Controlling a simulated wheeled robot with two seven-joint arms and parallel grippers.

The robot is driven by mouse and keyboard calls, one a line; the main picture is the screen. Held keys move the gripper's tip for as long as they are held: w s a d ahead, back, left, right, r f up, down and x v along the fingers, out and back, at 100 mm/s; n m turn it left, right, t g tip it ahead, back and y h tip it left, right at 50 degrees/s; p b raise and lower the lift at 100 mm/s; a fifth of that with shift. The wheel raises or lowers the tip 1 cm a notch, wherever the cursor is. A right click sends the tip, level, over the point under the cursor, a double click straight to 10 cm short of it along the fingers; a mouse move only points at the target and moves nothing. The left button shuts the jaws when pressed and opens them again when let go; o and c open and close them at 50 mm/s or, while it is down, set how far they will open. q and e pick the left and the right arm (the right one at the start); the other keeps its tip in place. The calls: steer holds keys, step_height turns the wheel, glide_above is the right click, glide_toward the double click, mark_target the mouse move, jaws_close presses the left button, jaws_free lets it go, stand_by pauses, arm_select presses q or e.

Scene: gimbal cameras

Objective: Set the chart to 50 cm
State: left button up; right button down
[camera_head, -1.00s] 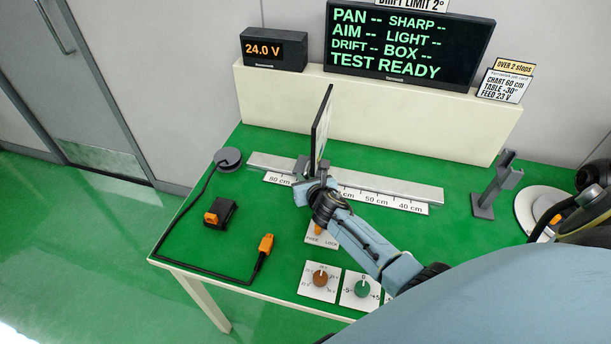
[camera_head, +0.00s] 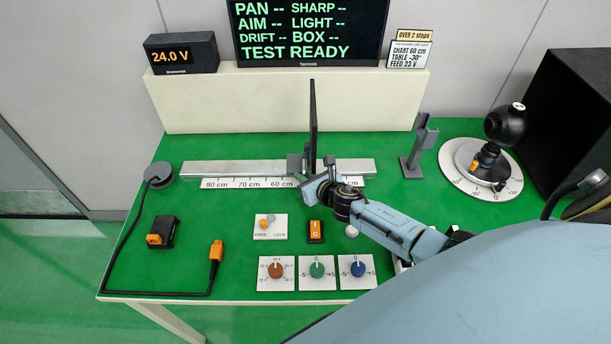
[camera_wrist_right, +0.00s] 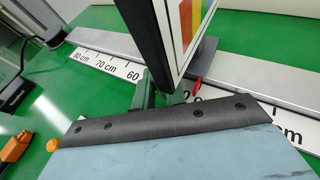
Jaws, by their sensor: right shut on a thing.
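The chart (camera_head: 313,118) is a thin dark panel seen nearly edge-on, upright on a grey carriage (camera_head: 295,164) on the metal rail (camera_head: 222,168). The wrist view shows its coloured stripes (camera_wrist_right: 187,20). My right gripper (camera_head: 309,174) is shut on the carriage at the chart's foot; its fingers also show in the wrist view (camera_wrist_right: 160,95). The rail's scale (camera_head: 232,184) reads 80, 70, 60 cm left of the chart. A red pointer (camera_wrist_right: 197,86) sits right of the 60 mark, by a partly hidden number, around 50. My left gripper is not in view.
A FREE/LOCK lever plate (camera_head: 270,227), an orange switch (camera_head: 315,232) and several knobs (camera_head: 317,270) lie in front. A grey post (camera_head: 417,150) and round turntable (camera_head: 480,170) stand right. The card (camera_head: 408,55) says chart 60 cm. A cable (camera_head: 118,245) lies left.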

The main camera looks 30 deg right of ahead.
steer(key=c, duration=1.5)
jaws_free()
steer(key=shift+s+d+r, duration=0.1)
steer(key=shift+s+r, duration=0.1)
steer(key=shift+s, duration=0.2)
steer(key=p+v, duration=0.2)
steer(key=v, duration=1)
steer(key=shift+s+r, duration=0.15)
steer(key=shift+s, duration=0.1)
steer(key=shift+p, duration=0.3)
